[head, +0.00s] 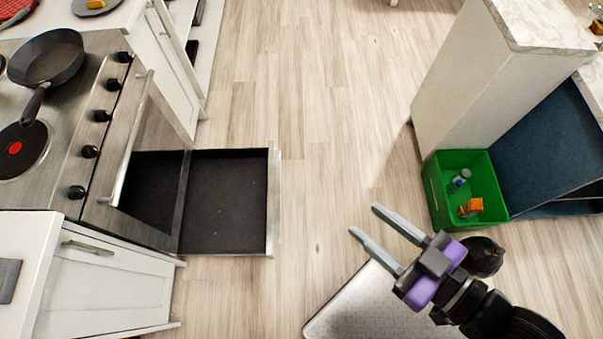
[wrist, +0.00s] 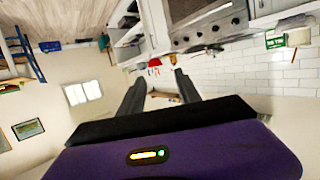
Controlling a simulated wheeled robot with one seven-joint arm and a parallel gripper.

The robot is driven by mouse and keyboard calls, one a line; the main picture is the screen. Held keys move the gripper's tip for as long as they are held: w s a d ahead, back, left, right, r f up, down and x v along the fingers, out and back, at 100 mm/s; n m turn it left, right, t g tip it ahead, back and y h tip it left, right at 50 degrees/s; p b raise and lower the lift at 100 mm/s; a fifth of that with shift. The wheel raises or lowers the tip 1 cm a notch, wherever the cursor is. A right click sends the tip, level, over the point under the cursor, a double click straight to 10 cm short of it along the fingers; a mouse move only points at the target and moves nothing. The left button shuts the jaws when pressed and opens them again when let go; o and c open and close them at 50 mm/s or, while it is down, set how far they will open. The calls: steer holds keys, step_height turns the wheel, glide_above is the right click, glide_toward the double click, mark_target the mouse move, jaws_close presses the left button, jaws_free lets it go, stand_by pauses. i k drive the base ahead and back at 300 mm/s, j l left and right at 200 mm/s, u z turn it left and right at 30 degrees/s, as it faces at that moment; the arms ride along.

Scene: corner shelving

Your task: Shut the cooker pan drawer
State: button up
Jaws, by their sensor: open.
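The cooker pan drawer (head: 228,203) is pulled out from the bottom of the steel cooker (head: 115,140) in the head view. Its dark inside looks empty, and its pale front panel (head: 273,200) faces right, toward my gripper. My gripper (head: 363,220) is open and empty, to the right of the drawer front and clear of it. Its two fingers point up and left. In the wrist view the two fingers (wrist: 157,92) stand apart with nothing between them, and the cooker (wrist: 205,22) shows upside down near the top.
A green crate (head: 432,195) with small items stands on the floor at the right, by a white cabinet (head: 460,80). A pale mat (head: 365,310) lies below my gripper. A pan (head: 48,58) sits on the hob. The wooden floor (head: 315,120) between is clear.

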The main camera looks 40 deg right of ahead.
mark_target(232, 206)
steer(key=k+l, duration=0.25)
steer(key=k, duration=0.15)
steer(key=k+l+u, duration=0.1)
steer(key=k+l, duration=0.15)
steer(key=k, duration=0.2)
steer(key=k+l, duration=0.25)
steer(key=k, duration=0.15)
steer(key=i+u, duration=0.25)
steer(key=i, duration=0.35)
steer(key=i+u, duration=0.3)
steer(key=i, duration=0.3)
steer(key=i+l+u, duration=0.25)
steer(key=i, duration=0.3)
